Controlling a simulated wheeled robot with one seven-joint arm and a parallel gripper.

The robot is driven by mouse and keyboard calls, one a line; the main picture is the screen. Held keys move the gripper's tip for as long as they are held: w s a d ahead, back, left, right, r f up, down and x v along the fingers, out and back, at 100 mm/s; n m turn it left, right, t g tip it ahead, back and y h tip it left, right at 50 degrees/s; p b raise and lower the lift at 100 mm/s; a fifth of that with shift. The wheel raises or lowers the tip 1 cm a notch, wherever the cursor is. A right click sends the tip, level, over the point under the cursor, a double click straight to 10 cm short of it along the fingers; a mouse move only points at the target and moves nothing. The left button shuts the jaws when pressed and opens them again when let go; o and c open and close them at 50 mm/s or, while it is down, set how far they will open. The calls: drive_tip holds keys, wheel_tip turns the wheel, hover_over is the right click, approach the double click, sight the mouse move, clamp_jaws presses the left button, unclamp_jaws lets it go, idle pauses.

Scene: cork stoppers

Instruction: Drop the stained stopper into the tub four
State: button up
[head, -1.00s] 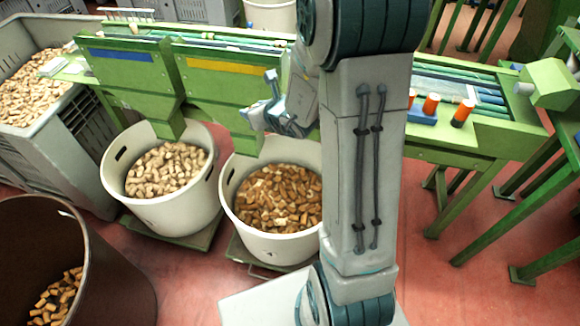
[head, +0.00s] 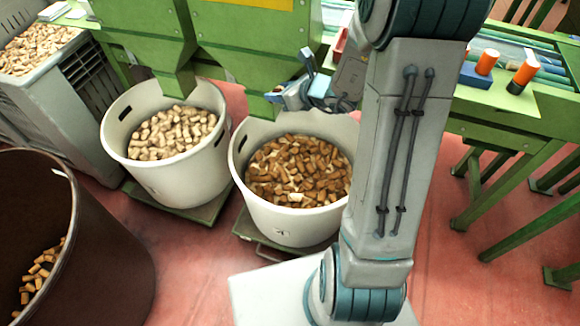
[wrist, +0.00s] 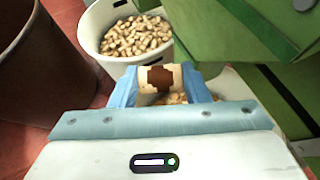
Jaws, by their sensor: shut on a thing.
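My gripper (wrist: 160,84) is shut on a pale cork stopper (wrist: 158,78) with a dark brown stain, held sideways between the two blue fingers.
A brown bin (head: 110,265) with some corks stands at the front left. A grey crate (head: 75,105) of corks is behind it. Green chutes (head: 240,62) hang over the backs of both tubs.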

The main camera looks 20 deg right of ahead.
drive_tip(key=s+f+n+g+y+b, duration=0.1)
drive_tip(key=s+f+n+b, duration=0.1)
drive_tip(key=f+b, duration=1)
drive_tip(key=s+d+f+n+g+y+b, duration=0.1)
drive_tip(key=s+f+n+g+y+b, duration=0.1)
drive_tip(key=f+b, duration=1)
wheel_tip(320, 180, down, 4)
drive_tip(key=shift+s+d+n+y+b, duration=0.15)
drive_tip(key=shift+s+n+y+b, duration=0.2)
drive_tip(key=shift+s, duration=0.25)
drive_tip(key=o, duration=1)
drive_tip(key=shift+o, duration=0.2)
drive_tip(key=shift+r, duration=0.15)
drive_tip(key=p+v, duration=0.5)
drive_tip(key=v, duration=0.8)
drive_tip(key=shift+d+r, duration=0.3)
